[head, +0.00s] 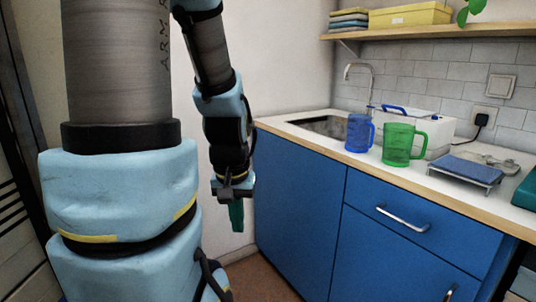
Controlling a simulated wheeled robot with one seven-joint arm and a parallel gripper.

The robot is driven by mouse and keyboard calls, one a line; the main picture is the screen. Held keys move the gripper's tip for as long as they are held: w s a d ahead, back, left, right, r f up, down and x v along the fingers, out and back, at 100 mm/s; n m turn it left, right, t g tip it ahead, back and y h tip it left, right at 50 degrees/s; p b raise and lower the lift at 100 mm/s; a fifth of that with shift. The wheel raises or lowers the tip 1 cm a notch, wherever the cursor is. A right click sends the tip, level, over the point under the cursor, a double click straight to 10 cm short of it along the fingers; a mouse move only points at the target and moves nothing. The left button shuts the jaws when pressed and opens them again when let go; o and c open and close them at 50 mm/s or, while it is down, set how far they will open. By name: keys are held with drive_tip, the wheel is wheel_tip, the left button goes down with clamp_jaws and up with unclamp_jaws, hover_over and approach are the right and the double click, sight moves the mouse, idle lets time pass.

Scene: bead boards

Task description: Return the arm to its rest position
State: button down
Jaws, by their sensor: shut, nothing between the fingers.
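My arm hangs down left of the blue counter. My gripper (236,216) points downward in front of the pale wall, just left of the counter's end and below the worktop's height. Its teal fingers are together, with nothing seen between them. It is apart from the counter and the things on it.
The blue counter (300,195) has a pale worktop with a sink (322,126), a blue mug (358,134), a green mug (399,146), a white box (428,128) and a blue-topped scale (468,170). A wooden shelf (400,32) hangs above. Some brown floor is clear beneath my gripper.

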wheel_tip(320, 180, up, 11)
drive_tip(key=p, duration=0.8)
drive_tip(key=shift+f+p, duration=0.15)
drive_tip(key=shift+p, duration=0.25)
